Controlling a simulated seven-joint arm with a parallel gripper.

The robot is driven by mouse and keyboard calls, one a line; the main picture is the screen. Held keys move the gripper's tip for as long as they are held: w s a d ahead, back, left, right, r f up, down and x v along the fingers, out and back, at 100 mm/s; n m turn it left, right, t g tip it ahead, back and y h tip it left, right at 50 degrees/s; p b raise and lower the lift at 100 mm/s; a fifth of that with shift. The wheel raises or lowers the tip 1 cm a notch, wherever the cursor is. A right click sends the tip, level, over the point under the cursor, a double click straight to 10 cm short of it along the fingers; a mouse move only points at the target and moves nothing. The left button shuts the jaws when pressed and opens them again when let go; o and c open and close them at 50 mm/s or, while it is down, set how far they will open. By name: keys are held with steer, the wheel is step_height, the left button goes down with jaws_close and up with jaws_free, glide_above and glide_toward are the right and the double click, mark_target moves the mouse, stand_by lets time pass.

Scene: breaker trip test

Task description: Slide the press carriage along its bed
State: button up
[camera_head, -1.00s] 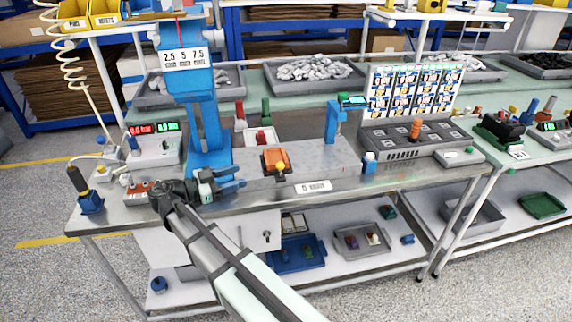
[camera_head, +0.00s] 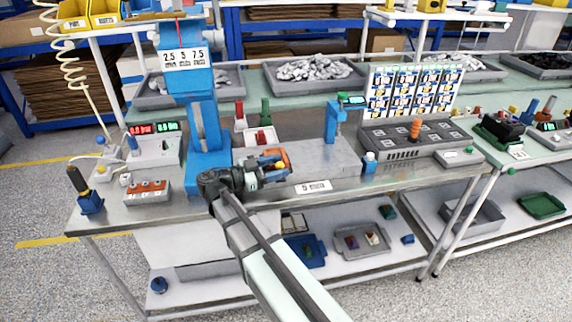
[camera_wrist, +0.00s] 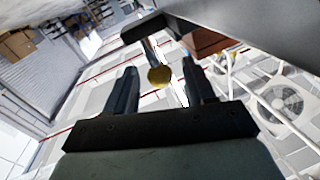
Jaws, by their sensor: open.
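The press carriage (camera_head: 284,156) is an orange block on the grey bed (camera_head: 325,160), right of the blue press column. Its small yellow knob (camera_head: 280,166) shows at my fingertips. My gripper (camera_head: 272,169) reaches in from the left at the carriage and hides part of it. In the wrist view my gripper (camera_wrist: 158,64) is open, with one dark finger on each side of the round yellow knob (camera_wrist: 159,76). Gaps show between the knob and both fingers. A reddish-brown block (camera_wrist: 208,42), probably part of the carriage, shows beyond the right finger.
The blue press (camera_head: 208,125) stands close behind my wrist. A small blue post (camera_head: 332,125) stands at the bed's right part. A grey test block (camera_head: 415,137) lies farther right. A box with red and white parts (camera_head: 148,190) is at left. The bench front is mostly clear.

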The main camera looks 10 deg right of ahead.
steer(key=shift+w+d, duration=0.2)
steer(key=shift+d, duration=0.65)
steer(key=shift+w+d, duration=0.15)
steer(key=shift+d, duration=0.65)
jaws_close()
